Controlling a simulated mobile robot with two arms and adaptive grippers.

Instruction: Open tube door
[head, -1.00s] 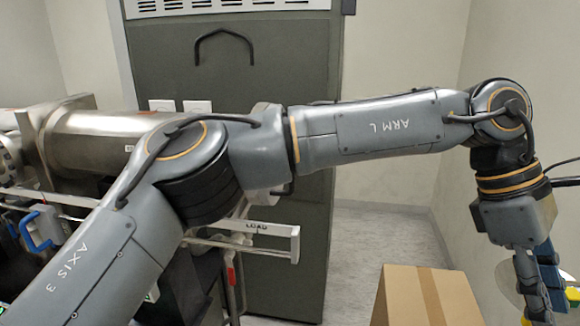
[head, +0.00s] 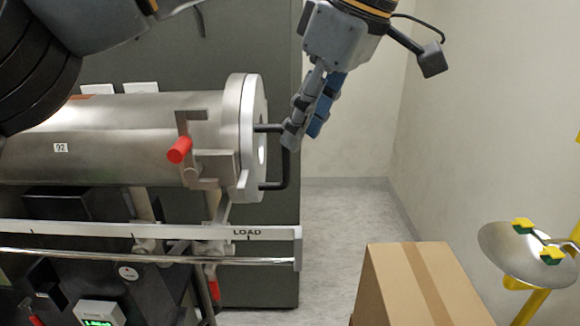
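The steel tube (head: 100,150) lies level at the left in the head view. Its round door (head: 252,135) is at the right end and sits against the flange, with a black bar handle (head: 285,170) on its face. A latch with a red knob (head: 180,150) is on the tube's near side. My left gripper (head: 303,138) points down from above, its grey finger overlapping the top of the handle. I cannot tell whether it touches the handle or how far the fingers are apart. My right gripper is out of view.
A rail marked LOAD (head: 245,235) runs below the tube, above a dark rack with a small display (head: 98,313). A cardboard box (head: 415,285) stands at the lower right, near an eyewash bowl (head: 525,262). Floor beyond the door is clear.

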